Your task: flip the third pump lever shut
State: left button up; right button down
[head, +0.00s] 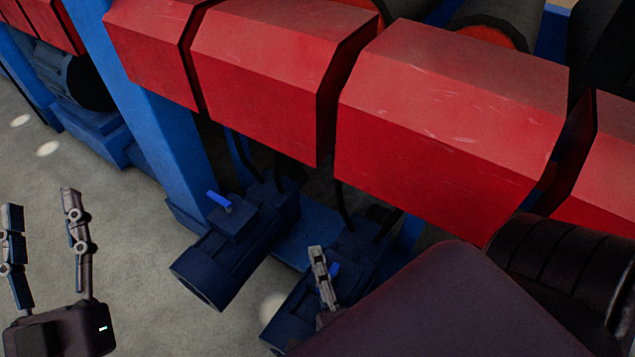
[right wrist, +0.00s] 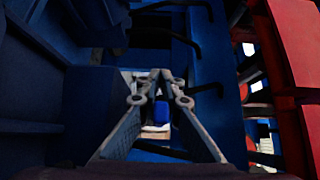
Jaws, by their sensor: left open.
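Two dark blue pump bodies stand side by side under the red covers. The left pump (head: 225,255) carries a small bright blue lever (head: 219,201) on its top block. The right pump (head: 285,315) has a blue lever (head: 334,269), seen just beside a finger of my right gripper (head: 318,250). In the right wrist view my right gripper (right wrist: 158,76) has its fingertips drawn together, and a blue lever (right wrist: 161,112) shows in the gap behind the tips. Contact with it cannot be told. My left gripper (head: 41,198) is open and empty over the floor. Which lever is third is unclear.
Red covers (head: 450,110) overhang the pumps. A blue post (head: 140,100) stands left of them. Black hoses or bars (right wrist: 175,8) run near my right gripper. Grey floor (head: 130,240) is free around my left gripper.

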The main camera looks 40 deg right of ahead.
jog(key=shift+f, duration=0.1)
dwell(0.3)
jog(key=c, duration=2.1)
grip_release()
jog(key=shift+s, duration=0.1)
jog(key=v, duration=0.7)
jog(key=shift+s, duration=0.2)
